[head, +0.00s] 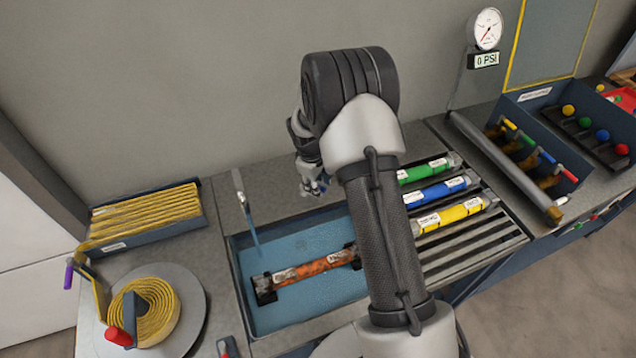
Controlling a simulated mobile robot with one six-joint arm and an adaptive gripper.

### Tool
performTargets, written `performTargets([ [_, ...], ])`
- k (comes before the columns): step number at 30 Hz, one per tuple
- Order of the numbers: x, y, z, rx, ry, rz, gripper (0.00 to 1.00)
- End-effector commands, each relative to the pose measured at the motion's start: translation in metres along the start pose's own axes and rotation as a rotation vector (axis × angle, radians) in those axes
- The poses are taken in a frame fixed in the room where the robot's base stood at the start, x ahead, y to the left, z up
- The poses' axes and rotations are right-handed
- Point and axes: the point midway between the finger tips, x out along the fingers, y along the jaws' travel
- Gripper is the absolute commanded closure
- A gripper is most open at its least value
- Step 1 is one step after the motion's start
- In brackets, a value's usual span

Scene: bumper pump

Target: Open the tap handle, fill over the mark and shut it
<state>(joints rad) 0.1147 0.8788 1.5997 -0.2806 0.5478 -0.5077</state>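A blue-lined basin (300,318) is set in the bench at the centre. An orange, worn tube (312,268) with dark end fittings lies in it. I cannot tell how much water the basin holds, and I make out no fill mark. A thin upright metal piece (239,188), perhaps the tap, stands at the basin's back left corner. A narrow blue streak (251,226) runs down below it; I cannot tell if it is water. My gripper (318,187) is above the bench behind the basin, right of that piece and apart from it. Its fingers are small and partly hidden by my arm.
Green (424,170), blue (437,190) and yellow (452,213) tubes lie on a slatted rack (478,255) at right. A gauge (487,30) reads 0 PSI. A coiled yellow hose (150,312) sits on a round plate at left, below a hose tray (148,229).

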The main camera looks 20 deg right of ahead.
Motion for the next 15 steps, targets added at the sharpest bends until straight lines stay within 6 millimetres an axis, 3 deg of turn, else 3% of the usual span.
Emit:
performTargets([
  [5, -0.020, 0.001, -0.001, 0.000, 0.004, 0.003, 0.66],
  [15, -0.091, 0.000, -0.001, 0.000, 0.004, 0.002, 0.66],
])
